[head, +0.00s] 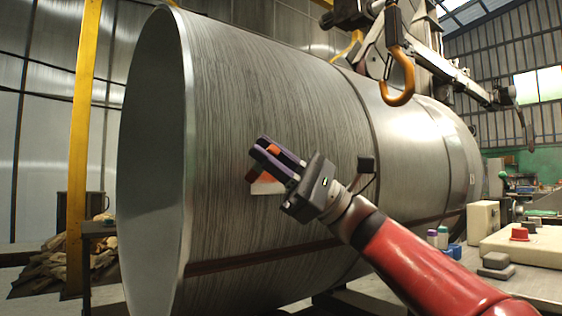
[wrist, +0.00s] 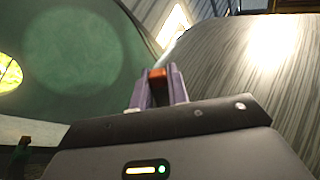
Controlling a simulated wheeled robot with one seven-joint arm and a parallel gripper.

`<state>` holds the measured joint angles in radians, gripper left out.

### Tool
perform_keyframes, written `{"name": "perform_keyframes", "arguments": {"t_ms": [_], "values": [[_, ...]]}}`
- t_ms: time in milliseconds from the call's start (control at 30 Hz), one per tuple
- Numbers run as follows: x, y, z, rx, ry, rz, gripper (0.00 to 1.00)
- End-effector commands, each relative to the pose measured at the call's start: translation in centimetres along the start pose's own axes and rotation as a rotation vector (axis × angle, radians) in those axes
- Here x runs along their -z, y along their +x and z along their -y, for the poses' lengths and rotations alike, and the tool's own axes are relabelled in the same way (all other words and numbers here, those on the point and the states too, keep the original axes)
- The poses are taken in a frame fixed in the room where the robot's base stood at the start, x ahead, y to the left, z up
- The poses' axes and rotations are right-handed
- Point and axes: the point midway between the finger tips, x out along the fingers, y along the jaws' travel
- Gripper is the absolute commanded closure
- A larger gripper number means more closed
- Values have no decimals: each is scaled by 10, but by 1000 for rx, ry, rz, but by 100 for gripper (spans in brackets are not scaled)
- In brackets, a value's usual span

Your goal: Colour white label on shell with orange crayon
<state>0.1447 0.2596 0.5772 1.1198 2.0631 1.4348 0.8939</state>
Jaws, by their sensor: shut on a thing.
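The shell is a large grey metal cylinder (head: 270,90) lying on its side, and its curved surface also shows in the wrist view (wrist: 250,75). My gripper (head: 276,158) is in front of its side, shut on the orange crayon (head: 273,149). The crayon's reddish-orange end (wrist: 157,73) shows between the purple fingers in the wrist view. The white label (head: 267,188) is on the shell just below my fingers, partly hidden by them. An orange patch lies at its upper left; I cannot tell if it is colour on the label or crayon. Contact is unclear.
A yellow post (head: 83,130) stands left of the shell. An orange hook (head: 402,78) hangs from machinery above it. At the right, a bench (head: 535,275) holds a pale box with a red knob (head: 519,233), small bottles (head: 437,238) and grey blocks (head: 495,265).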

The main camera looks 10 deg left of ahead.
Motion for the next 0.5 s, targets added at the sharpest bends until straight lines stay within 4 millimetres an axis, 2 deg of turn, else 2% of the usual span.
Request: {"name": "perform_keyframes", "arguments": {"t_ms": [267, 500], "values": [[-1, -1, 0, 1, -1, 0, 100], [-16, -12, -11, 1, -4, -1, 100]]}}
